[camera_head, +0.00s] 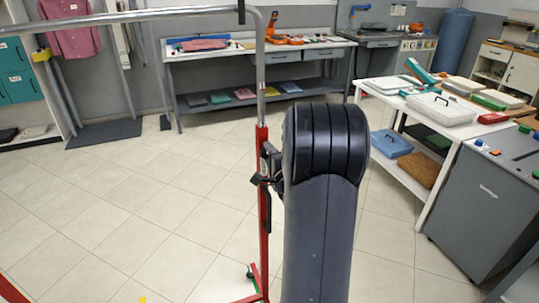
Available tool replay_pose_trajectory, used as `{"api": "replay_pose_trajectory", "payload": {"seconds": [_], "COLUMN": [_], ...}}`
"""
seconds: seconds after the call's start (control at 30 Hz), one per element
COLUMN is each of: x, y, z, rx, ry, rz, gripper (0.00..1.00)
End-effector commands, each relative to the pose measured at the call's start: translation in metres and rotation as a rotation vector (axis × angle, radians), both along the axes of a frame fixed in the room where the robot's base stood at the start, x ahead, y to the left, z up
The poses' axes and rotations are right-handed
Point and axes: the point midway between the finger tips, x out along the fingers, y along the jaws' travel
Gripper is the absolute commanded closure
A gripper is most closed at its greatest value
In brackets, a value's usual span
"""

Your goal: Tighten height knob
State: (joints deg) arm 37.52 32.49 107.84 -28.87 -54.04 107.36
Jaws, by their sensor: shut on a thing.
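A garment rack has a red lower post (265,225) and a chrome upper tube (260,75) that bends into a long top rail. A small black height knob (257,180) sits on the red post near its top. My gripper (267,175) is at the post, at the height of the knob, and is shut on the knob. My dark arm stands in front and hides part of the gripper, so the fingertips and the exact grip are hard to make out.
A white table (418,88) with boxes and a lower shelf stands at the right, beside a grey cabinet (490,195). A workbench (240,55) is along the back wall. A pink shirt (72,30) hangs at the upper left. The tiled floor left of the rack is clear.

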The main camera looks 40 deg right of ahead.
Motion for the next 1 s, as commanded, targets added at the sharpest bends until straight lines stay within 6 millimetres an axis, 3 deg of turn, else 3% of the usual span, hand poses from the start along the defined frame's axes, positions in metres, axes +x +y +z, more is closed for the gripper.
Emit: {"api": "replay_pose_trajectory", "payload": {"seconds": [0.53, 0.57, 0.6, 0.8, 1.0], "x": [-0.0004, -0.0004, -0.0004, -0.0002, -0.0004], "y": [0.0000, 0.0000, -0.0001, -0.0001, 0.0000], "z": [-0.0016, -0.0016, -0.0015, -0.0009, -0.0005], "rx": [0.028, 0.028, 0.028, 0.026, 0.025], "ry": [-0.004, -0.004, -0.004, -0.005, -0.006], "rz": [-0.001, -0.001, -0.001, -0.001, -0.001], "gripper": [0.85, 0.60, 0.57, 0.42, 0.42]}}
